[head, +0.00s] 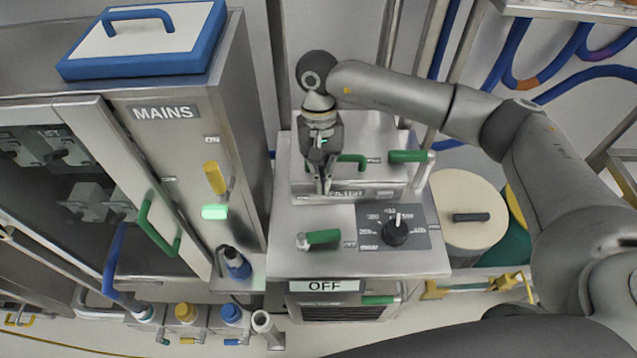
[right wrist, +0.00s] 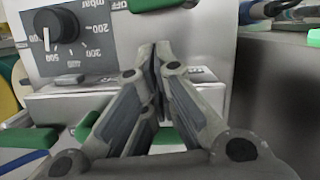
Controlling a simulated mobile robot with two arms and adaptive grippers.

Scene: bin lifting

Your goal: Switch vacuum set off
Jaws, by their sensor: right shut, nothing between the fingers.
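The vacuum set (head: 360,262) is a grey metal unit in the middle of the head view, with an OFF plate (head: 331,286) on its front edge. On its top lies a green-handled lever (head: 322,237) pointing right from its pivot; a green piece (right wrist: 150,4) shows at the top edge of the right wrist view. A black dial knob (head: 394,232) is to the right of this lever, also seen in the right wrist view (right wrist: 55,27). My right gripper (head: 325,188) is shut and empty, pointing down behind the lever, apart from it. My left gripper is out of view.
Other green handles (head: 408,156) are on the raised rear part of the unit. The MAINS cabinet (head: 190,150), with a yellow lever (head: 214,178) and lit green lamp (head: 214,212), stands close on the left. A cream round lid (head: 465,190) is at the right.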

